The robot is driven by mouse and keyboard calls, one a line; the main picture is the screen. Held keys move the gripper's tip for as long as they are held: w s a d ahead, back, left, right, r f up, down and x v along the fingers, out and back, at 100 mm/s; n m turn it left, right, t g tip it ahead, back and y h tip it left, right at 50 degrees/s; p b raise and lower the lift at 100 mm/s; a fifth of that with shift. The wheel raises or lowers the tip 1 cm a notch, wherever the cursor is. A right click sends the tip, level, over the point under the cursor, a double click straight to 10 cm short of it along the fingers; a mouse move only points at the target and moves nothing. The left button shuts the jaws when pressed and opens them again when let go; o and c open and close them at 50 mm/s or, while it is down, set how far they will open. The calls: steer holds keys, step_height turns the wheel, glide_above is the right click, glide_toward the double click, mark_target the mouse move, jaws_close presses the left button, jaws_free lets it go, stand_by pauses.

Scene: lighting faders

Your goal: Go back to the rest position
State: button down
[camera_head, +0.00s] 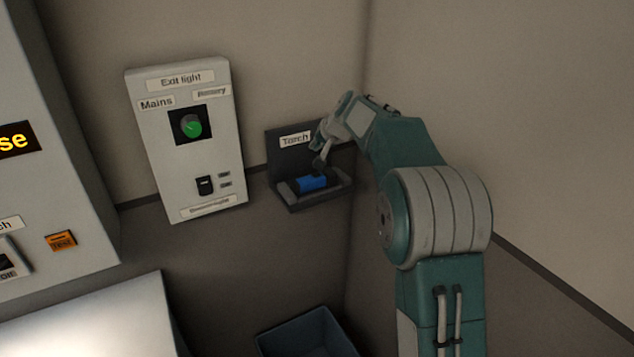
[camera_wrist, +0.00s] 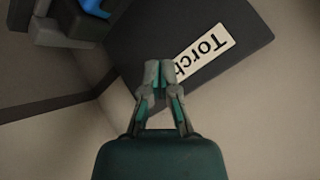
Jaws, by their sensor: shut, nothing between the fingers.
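My gripper (camera_head: 322,152) is at the end of my teal and grey arm, in front of the dark wall holder (camera_head: 283,160) labelled "Torch" in the head view. A blue torch (camera_head: 312,183) lies in the holder's tray, just below my fingers. In the wrist view my gripper (camera_wrist: 159,72) has its fingertips together with nothing between them, over the lower edge of the "Torch" label (camera_wrist: 203,55). Part of the blue torch (camera_wrist: 95,7) shows at the top left there, apart from the fingers.
Left of the holder is an "Exit light" panel (camera_head: 223,131) with a green knob (camera_head: 192,127) and a black switch (camera_head: 204,186). A larger cabinet (camera_head: 50,100) with an orange button (camera_head: 61,241) stands at far left. A dark blue bin (camera_head: 305,335) is below. The right wall is bare.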

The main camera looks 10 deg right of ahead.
steer(key=s+a+r+n+g+h, duration=0.1)
steer(key=s+r, duration=0.2)
steer(key=s, duration=0.8)
steer(key=s+a+r+n+g+h, duration=0.1)
steer(key=s+r, duration=0.2)
steer(key=s, duration=0.8)
steer(key=s+d+f+n+h, duration=0.1)
steer(key=s+f, duration=0.3)
steer(key=s, duration=0.8)
steer(key=s+d+f+n, duration=0.1)
steer(key=s+f, duration=0.4)
steer(key=s, duration=0.8)
steer(key=shift+s+g+h, duration=0.15)
steer(key=shift+g+h, duration=0.25)
